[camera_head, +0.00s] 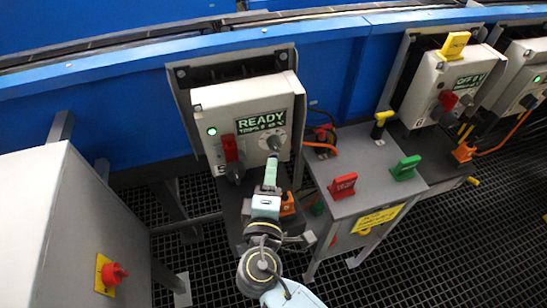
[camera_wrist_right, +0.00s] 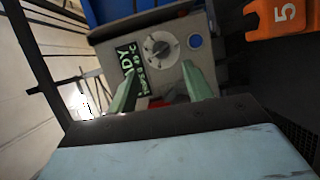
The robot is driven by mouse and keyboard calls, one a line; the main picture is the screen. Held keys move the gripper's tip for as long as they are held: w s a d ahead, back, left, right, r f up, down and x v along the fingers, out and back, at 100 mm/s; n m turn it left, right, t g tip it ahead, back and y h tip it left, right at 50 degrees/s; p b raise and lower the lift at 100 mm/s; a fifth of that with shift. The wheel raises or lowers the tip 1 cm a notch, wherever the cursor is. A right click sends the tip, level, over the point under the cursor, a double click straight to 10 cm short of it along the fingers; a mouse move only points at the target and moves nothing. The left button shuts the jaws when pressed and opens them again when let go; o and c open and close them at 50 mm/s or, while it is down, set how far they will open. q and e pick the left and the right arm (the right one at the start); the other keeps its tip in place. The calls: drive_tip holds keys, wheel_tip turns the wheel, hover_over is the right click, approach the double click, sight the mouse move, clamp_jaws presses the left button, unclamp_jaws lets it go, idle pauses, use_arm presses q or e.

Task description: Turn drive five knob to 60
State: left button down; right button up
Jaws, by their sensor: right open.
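The drive box (camera_head: 215,97) is a light grey case on the blue conveyor side. Its lit green display (camera_head: 261,119) reads READY; the small line below is too small to read surely. The round grey knob (camera_head: 274,142) sits below the display's right part. In the wrist view the knob (camera_wrist_right: 161,47) has a dial ring around it; its pointer value is not readable. My right gripper (camera_head: 271,163) is open just in front of the knob. In the wrist view its green fingers (camera_wrist_right: 158,76) stand apart, with the knob beyond their tips. My left gripper is not in view.
A red switch handle (camera_head: 231,148) and a green lamp (camera_head: 212,131) are left of the knob. A blue button (camera_wrist_right: 195,41) is beside it. An orange piece marked 5 (camera_wrist_right: 282,17) hangs nearby. A grey stand (camera_head: 355,160) with red and green handles is at right.

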drive_tip(key=s, duration=0.5)
drive_tip(key=shift+a+r, duration=0.15)
drive_tip(key=shift+r, duration=0.05)
